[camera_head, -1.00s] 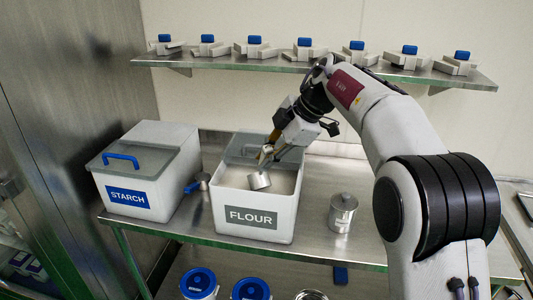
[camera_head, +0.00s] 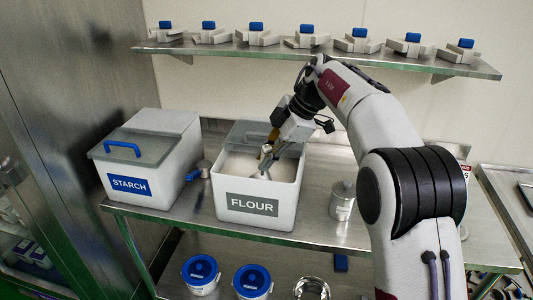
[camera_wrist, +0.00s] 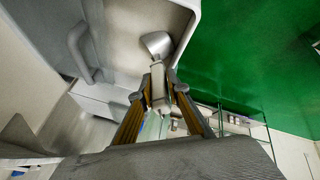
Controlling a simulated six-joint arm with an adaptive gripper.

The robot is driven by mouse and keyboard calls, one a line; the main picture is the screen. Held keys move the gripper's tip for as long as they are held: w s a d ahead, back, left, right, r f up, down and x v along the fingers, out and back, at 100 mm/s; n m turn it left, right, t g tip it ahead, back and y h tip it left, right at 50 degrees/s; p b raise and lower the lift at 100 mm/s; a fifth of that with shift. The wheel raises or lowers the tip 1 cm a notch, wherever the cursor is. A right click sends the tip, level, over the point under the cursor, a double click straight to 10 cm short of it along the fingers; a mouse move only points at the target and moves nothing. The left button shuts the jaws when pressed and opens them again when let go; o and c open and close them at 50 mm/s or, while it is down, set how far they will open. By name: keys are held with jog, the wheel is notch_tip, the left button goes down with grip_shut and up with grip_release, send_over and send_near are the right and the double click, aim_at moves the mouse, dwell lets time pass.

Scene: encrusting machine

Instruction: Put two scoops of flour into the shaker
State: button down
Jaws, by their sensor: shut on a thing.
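My gripper (camera_head: 268,158) is shut on a metal scoop (camera_head: 262,178) and holds it inside the open white FLOUR bin (camera_head: 254,207). The scoop's bowl is low at the flour (camera_head: 238,167); whether it holds flour cannot be told. In the wrist view my gripper's fingers (camera_wrist: 160,88) close on the scoop's handle, with the scoop bowl (camera_wrist: 157,44) beyond them. The metal shaker (camera_head: 342,203) stands upright on the steel table, right of the bin, with its right side close to or behind my arm.
A closed STARCH bin (camera_head: 128,186) stands at the left, with another scoop (camera_head: 204,168) with a blue handle beside it. A shelf (camera_head: 420,62) above holds several blue-topped parts. Blue-lidded tubs (camera_head: 201,272) and a metal container (camera_head: 312,288) are below the table.

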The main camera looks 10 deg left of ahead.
jog(key=shift+w+a+f, duration=0.15)
jog(key=shift+f, duration=0.65)
jog(key=shift+w+a+f, duration=0.1)
jog(key=shift+w+f, duration=0.05)
jog(key=shift+f, duration=0.6)
jog(key=shift+w+a, duration=0.75)
jog(key=shift+w, duration=0.25)
jog(key=shift+w+a, duration=0.75)
jog(key=shift+w, duration=0.2)
jog(key=shift+s+d+f+n+t+y, duration=0.15)
jog(key=shift+s+d+f+t+y, duration=0.15)
jog(key=shift+s+t+y, duration=0.2)
jog(key=shift+s+d+f+n+t+y, duration=0.2)
jog(key=shift+s+d+t+y, duration=0.15)
jog(key=shift+t+y, duration=0.2)
jog(key=shift+s+d+f+t+y, duration=0.4)
jog(key=shift+s+t+y, duration=0.15)
jog(key=shift+t, duration=0.2)
jog(key=s+d+r+t+y, duration=0.1)
jog(key=s+r, duration=0.1)
jog(key=r, duration=0.3)
jog(key=s+d+r+n+t+y, duration=0.1)
jog(key=d+r+t+y, duration=0.1)
jog(key=r, duration=0.4)
jog(key=shift+s+y, duration=0.3)
jog(key=shift+s, duration=0.1)
dwell(1.2)
